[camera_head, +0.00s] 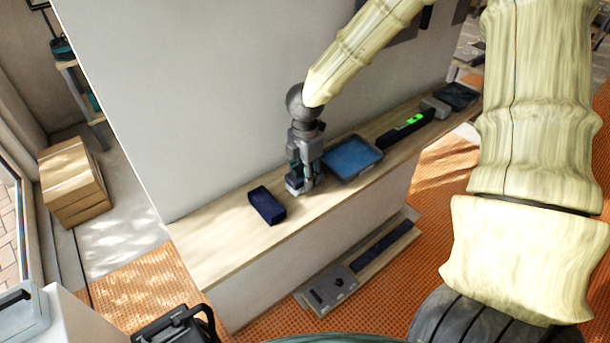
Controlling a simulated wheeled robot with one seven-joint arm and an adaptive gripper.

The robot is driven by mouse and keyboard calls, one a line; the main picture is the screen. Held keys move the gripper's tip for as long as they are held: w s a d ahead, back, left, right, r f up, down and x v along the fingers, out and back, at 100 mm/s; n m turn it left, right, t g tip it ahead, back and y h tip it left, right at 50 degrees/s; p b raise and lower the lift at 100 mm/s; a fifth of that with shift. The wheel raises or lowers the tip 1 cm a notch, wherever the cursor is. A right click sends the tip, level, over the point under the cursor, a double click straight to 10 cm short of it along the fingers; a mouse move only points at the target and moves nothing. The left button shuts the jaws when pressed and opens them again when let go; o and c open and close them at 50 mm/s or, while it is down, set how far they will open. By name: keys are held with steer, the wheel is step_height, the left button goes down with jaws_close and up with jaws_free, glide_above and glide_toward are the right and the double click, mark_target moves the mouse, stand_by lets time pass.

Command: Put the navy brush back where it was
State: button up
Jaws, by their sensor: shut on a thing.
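A dark navy block (266,205), which may be the navy brush, lies on the wooden ledge (215,238). No bristles or handle can be made out on it. My gripper (299,187) points down just right of the navy block, low over the ledge and apart from the block. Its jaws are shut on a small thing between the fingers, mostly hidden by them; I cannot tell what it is. Grey and teal parts show at the fingers. The blue tray (352,158) lies close on the gripper's right.
A dark level with a green window (407,129), a grey block (435,107) and a dark tray (459,95) lie farther right along the ledge. The wall (200,110) rises behind it. A tool on a board (335,288) lies on the floor below. The ledge's left end is bare.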

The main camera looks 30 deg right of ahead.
steer(key=shift+f, duration=0.8)
steer(key=o, duration=0.9)
steer(key=shift+r, duration=0.1)
steer(key=shift+r+b, duration=0.9)
steer(key=shift+r, duration=5)
steer(key=shift+a, duration=0.1)
